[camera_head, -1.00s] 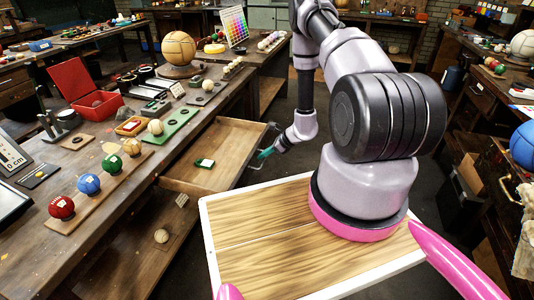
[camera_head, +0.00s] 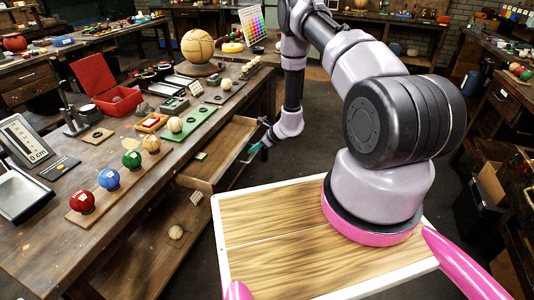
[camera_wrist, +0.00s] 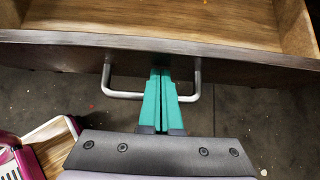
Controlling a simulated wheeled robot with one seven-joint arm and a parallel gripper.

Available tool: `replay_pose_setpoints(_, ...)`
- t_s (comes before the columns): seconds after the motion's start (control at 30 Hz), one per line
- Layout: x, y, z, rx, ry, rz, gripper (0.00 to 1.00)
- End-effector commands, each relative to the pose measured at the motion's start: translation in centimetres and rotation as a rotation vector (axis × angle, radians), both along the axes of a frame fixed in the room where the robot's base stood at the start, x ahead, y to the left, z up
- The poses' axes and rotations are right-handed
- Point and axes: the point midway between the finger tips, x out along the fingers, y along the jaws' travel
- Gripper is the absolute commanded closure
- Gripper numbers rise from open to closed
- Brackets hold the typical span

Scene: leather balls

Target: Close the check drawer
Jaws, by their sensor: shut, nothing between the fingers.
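The check drawer (camera_head: 226,148) is a wooden drawer under the long workbench at the left, standing partly open. My gripper (camera_head: 257,147) is at the outer side of the drawer front. In the wrist view my gripper (camera_wrist: 160,74) has its green fingers together with nothing between them. Their tips are at the drawer front (camera_wrist: 60,50), inside the span of the metal bar handle (camera_wrist: 107,82). The fingers pass over the handle's bar; whether the tips press the front is hard to tell.
The workbench (camera_head: 135,174) carries coloured balls, a red box (camera_head: 118,100) and a scale (camera_head: 25,140). A ball (camera_head: 176,232) and a tag sit on the lower shelf. Dark open floor shows around the handle in the wrist view.

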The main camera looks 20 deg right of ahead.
Motion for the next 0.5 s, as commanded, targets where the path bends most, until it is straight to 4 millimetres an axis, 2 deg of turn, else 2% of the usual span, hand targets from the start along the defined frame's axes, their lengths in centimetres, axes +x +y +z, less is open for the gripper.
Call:
replay_pose_setpoints(0.03, 0.9, 1.5, 0.0, 0.001, -0.003, 0.005, 1.00)
replay_pose_setpoints(0.1, 2.0, 3.0, 0.0, 0.001, -0.004, 0.006, 1.00)
replay_pose_setpoints(0.5, 8.1, 11.3, 0.1, 0.002, -0.003, 0.001, 1.00)
